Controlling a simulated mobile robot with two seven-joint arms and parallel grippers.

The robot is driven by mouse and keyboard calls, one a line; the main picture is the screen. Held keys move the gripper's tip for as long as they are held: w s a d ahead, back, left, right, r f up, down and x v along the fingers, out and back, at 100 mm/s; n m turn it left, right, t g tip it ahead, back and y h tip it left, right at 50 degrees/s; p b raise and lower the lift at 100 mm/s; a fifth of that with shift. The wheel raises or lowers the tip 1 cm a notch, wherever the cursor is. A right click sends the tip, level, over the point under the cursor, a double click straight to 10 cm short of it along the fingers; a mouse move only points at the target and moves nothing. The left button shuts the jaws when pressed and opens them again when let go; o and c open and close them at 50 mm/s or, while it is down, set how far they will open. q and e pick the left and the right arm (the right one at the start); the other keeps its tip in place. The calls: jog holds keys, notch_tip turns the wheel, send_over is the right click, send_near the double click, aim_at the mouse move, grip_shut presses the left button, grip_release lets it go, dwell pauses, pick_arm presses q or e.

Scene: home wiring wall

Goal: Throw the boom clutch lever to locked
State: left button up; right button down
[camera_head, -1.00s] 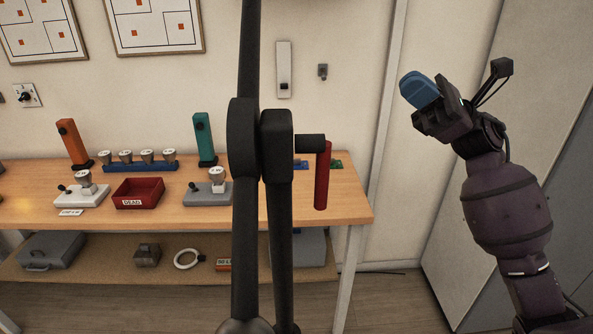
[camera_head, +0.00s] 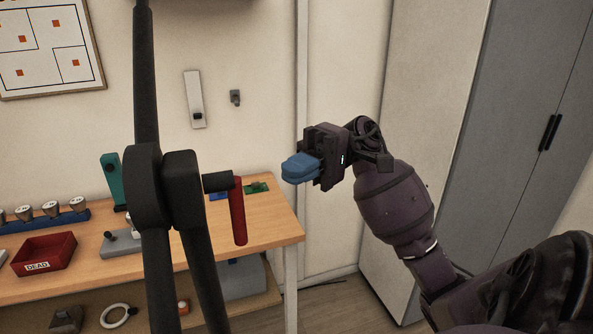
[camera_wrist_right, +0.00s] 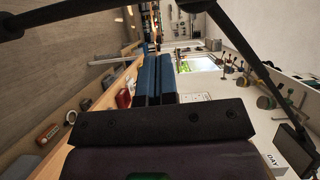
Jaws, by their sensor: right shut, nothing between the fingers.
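The boom stand is a dark jointed arm (camera_head: 155,190) rising in front of the bench in the head view. A red lever (camera_head: 238,212) hangs down from a short dark stub (camera_head: 217,182) on the right of its joint. My right gripper (camera_head: 287,170), with blue fingers, is shut and empty. In the head view it shows right of the red lever and a little higher, apart from it. In the right wrist view the blue fingers (camera_wrist_right: 155,80) lie together, and dark bars cross the top corners. My left gripper is not in view.
The wooden bench (camera_head: 270,222) carries a red tray (camera_head: 44,252), a teal upright block (camera_head: 112,180) and a grey lever base (camera_head: 122,242). A wall switch plate (camera_head: 195,98) is behind the boom. Grey cabinets (camera_head: 525,140) stand at the right.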

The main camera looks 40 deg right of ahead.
pick_arm(q)
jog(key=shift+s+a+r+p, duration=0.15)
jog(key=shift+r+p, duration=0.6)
jog(key=shift+p, duration=0.45)
pick_arm(e)
jog(key=s+a, duration=0.3)
jog(key=a, duration=0.7)
jog(key=shift+f, duration=0.1)
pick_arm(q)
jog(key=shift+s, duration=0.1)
pick_arm(e)
jog(key=shift+w, duration=0.15)
